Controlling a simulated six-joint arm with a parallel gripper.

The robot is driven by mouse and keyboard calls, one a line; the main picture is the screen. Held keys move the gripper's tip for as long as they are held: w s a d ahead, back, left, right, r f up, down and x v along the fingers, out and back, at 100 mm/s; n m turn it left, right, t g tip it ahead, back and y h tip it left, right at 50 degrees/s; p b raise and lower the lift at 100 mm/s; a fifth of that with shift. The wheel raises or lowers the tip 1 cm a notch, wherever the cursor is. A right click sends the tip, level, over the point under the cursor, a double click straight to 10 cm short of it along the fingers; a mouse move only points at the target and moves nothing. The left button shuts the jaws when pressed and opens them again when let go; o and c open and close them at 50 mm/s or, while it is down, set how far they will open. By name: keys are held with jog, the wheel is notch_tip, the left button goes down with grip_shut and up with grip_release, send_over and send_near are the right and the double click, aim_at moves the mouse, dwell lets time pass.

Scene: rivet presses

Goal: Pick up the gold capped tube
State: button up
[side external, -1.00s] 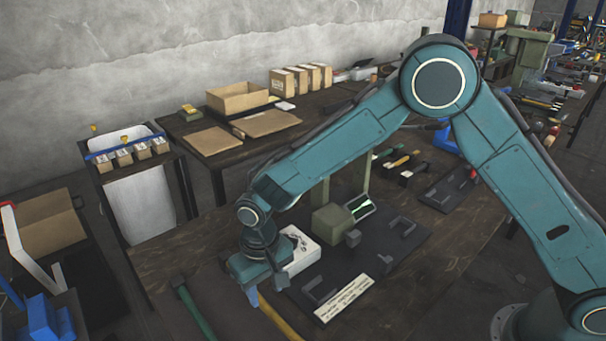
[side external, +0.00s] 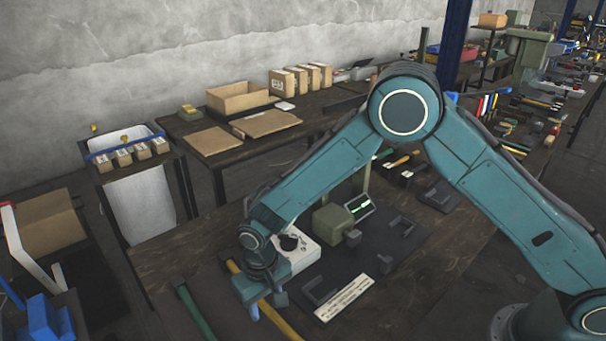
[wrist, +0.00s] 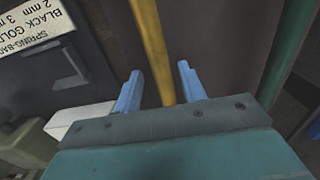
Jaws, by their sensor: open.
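The gold tube (side external: 285,326) lies near the front edge of the bench, running from under my gripper toward the bottom of the side view. Its far end, with a dark tip, shows left of my wrist. My gripper (side external: 266,307) is open above it and hides its middle. In the wrist view, the gold tube (wrist: 152,40) runs between the two blue fingers of my gripper (wrist: 160,84), with room on both sides. I cannot tell whether the fingertips reach down to its level. A green tube (side external: 196,314) lies to the left, and it also shows in the wrist view (wrist: 287,50).
A dark press plate (side external: 385,262) with a green-grey block (side external: 331,223) and a white label (side external: 345,297) is right of my gripper. A white box (side external: 303,251) stands close behind my wrist. Bare bench (side external: 170,262) is at the left.

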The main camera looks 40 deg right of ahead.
aim_at(265, 300)
dwell(0.3)
grip_shut()
jog(key=shift+r, duration=0.1)
notch_tip(265, 300, up, 20)
dwell(0.9)
dwell(0.5)
